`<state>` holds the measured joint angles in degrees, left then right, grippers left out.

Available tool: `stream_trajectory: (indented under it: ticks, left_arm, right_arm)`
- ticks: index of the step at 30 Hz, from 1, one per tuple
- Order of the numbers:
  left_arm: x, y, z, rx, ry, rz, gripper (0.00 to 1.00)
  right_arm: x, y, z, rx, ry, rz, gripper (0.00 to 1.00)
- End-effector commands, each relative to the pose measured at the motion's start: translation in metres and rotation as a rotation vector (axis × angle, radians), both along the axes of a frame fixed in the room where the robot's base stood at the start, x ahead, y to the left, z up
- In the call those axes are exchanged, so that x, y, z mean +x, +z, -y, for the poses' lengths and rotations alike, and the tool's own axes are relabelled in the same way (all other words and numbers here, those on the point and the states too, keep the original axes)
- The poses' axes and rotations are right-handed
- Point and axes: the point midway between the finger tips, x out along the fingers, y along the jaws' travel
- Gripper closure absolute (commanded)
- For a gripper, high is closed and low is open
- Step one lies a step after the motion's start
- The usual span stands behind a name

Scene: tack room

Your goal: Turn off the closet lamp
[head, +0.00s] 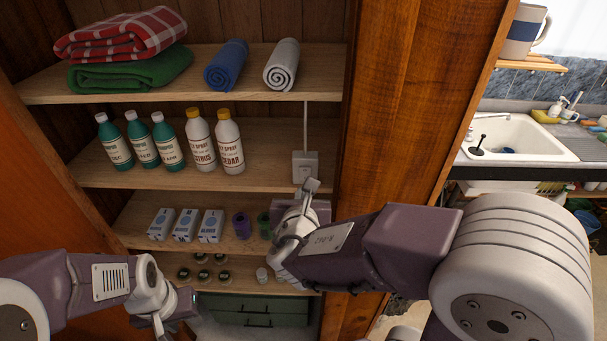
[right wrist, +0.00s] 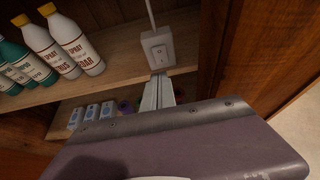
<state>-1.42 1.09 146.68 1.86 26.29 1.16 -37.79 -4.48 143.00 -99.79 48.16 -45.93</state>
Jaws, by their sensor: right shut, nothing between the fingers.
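A white switch box (head: 305,166) with a cord running up from it is at the right end of the closet's middle shelf. It shows larger in the right wrist view (right wrist: 157,48), with a small rocker on its front face; I cannot tell which way the rocker is set. My right gripper (head: 311,186) is shut and empty, its fingertips just below the box. In the right wrist view its fingers (right wrist: 158,90) point at the box's lower edge; contact is unclear. My left gripper (head: 162,324) is low at the left, partly cut off by the frame edge. No lamp shows.
White and teal bottles (head: 229,142) stand left of the box on the same shelf. Folded blankets (head: 120,45) and rolled towels lie above; small boxes (head: 184,225) and jars are below. A wooden closet side panel (head: 385,110) rises close on the right.

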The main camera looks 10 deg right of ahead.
Motion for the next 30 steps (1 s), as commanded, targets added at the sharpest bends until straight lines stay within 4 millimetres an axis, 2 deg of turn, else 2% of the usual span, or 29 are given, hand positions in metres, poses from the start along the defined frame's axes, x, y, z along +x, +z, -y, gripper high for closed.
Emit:
stream_trajectory:
  ticks: [8, 15, 19, 28, 30]
  left_arm:
    - [0.000, 0.001, 0.000, 0.000, 0.000, 0.000, 0.64]
    - [0.000, 0.020, 0.000, 0.000, 0.000, 0.000, 0.64]
    - [0.000, 0.021, 0.000, 0.000, 0.000, 0.000, 0.64]
    - [0.000, 0.020, 0.000, 0.000, 0.000, 0.000, 0.64]
    - [0.000, 0.012, 0.000, 0.000, 0.000, 0.000, 0.64]
  right_arm:
    - [0.053, -0.027, 0.017, -0.002, -0.005, -0.006, 1.00]
    - [0.087, -0.021, 0.025, 0.000, -0.001, -0.003, 1.00]
    - [0.093, -0.021, 0.027, 0.001, 0.000, -0.002, 1.00]
    - [0.094, -0.022, 0.027, 0.001, 0.000, -0.001, 1.00]
    - [0.099, -0.024, 0.029, 0.004, -0.003, 0.002, 1.00]
